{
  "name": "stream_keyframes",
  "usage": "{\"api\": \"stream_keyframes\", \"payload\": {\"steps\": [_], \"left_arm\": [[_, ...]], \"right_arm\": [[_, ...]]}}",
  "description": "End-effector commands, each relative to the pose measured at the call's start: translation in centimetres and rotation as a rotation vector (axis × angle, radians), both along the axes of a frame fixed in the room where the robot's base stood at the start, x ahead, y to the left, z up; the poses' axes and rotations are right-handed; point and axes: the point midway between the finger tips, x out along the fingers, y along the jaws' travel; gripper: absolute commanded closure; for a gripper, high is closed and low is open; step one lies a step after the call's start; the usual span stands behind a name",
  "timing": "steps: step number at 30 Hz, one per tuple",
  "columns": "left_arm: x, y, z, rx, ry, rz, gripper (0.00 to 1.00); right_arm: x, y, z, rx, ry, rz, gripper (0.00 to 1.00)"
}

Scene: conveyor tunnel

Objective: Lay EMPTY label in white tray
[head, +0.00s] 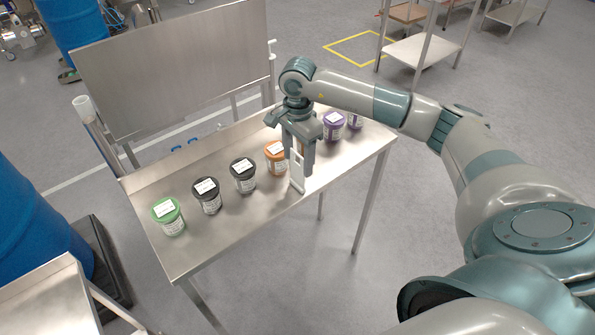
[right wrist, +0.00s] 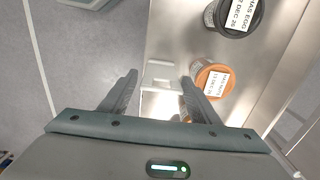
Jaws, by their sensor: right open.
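My right gripper (head: 301,168) is over the near edge of the steel table, in front of the orange-lidded jar (head: 276,155). In the right wrist view its two fingers (right wrist: 159,82) are apart. A small pale piece (head: 297,184) stands at the fingertips near the table edge. It also shows as a whitish rectangular shape (right wrist: 160,72) between and beyond the fingers. I cannot tell whether it is the EMPTY label or the white tray, and no EMPTY lettering is readable. The fingers do not grip it. My left gripper is not in view.
On the steel table (head: 235,225), a green-lidded jar (head: 170,217), two black-lidded jars (head: 208,197) and purple-lidded jars (head: 334,127) stand in a row with the orange one. A steel panel (head: 175,65) rises behind. The table's near strip is mostly bare.

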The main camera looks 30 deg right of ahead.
Motion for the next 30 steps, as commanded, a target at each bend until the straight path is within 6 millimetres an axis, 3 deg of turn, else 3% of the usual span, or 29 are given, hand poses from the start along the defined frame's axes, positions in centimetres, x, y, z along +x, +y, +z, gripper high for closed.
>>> {"api": "stream_keyframes", "payload": {"steps": [19, 30], "left_arm": [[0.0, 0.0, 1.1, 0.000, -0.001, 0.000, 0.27], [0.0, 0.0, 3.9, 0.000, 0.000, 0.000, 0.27]], "right_arm": [[0.0, 0.1, -1.3, 0.001, 0.002, 0.000, 0.44], [0.2, 0.1, -5.1, 0.001, 0.002, 0.000, 0.44]]}}
